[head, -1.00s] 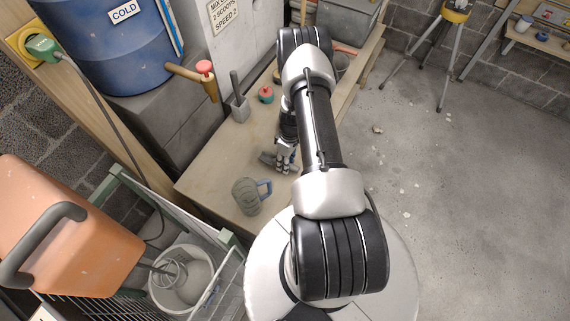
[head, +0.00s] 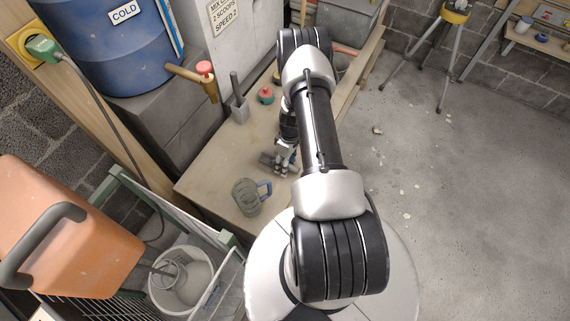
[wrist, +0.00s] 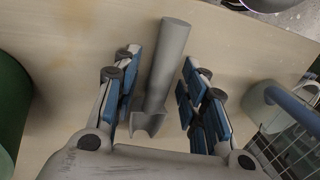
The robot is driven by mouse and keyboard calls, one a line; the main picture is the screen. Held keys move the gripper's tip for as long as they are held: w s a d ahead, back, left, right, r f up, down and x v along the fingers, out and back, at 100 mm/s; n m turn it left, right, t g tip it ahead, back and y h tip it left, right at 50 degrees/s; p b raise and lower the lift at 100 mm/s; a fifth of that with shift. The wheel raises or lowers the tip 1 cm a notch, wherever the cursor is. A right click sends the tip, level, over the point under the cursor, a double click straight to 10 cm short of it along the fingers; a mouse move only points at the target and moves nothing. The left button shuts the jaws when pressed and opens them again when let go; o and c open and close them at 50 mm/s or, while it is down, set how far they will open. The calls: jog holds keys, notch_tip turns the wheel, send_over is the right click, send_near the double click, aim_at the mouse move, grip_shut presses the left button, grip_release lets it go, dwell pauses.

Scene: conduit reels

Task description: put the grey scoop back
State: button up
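The grey scoop (wrist: 169,70) lies on the wooden bench in the wrist view, its round handle pointing away from my palm and its hollow end (wrist: 147,124) close to it. My gripper (wrist: 162,85) is open, with blue-padded fingers on both sides of the scoop. A gap shows between the right pads and the scoop; the left pads are close to its hollow end, and I cannot tell whether they touch. In the head view my gripper (head: 284,166) is low over the bench, and a grey part of the scoop (head: 267,158) shows to its left.
A grey jug with a blue handle (head: 246,197) stands near the bench's front edge. A grey holder (head: 239,109) with a dark handle upright in it and a red-topped item (head: 265,96) stand farther back. A tap (head: 205,80) juts over the bench. Bare bench (head: 222,150) lies left of my gripper.

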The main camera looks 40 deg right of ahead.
jog(key=w+a+r+p, duration=0.1)
jog(key=w+r+p, duration=0.15)
jog(key=r, duration=1.15)
jog(key=w+a+r+p, duration=0.1)
jog(key=w+r, duration=0.2)
jog(key=r, duration=1.2)
jog(key=s+a+r+m+t+h, duration=0.1)
jog(key=a+r, duration=0.3)
jog(key=r, duration=0.3)
jog(key=a+r+t+h, duration=0.1)
jog(key=a+r, duration=0.3)
jog(key=r, duration=0.3)
jog(key=s+a+r+m+t, duration=0.1)
jog(key=s+a+r, duration=0.5)
jog(key=s, duration=0.3)
jog(key=s+a+r+m+t, duration=0.1)
jog(key=s+a+r+t, duration=0.1)
jog(key=s+a+r, duration=0.5)
jog(key=s, duration=0.3)
jog(key=shift+r+m, duration=0.3)
jog(key=shift+r, duration=0.05)
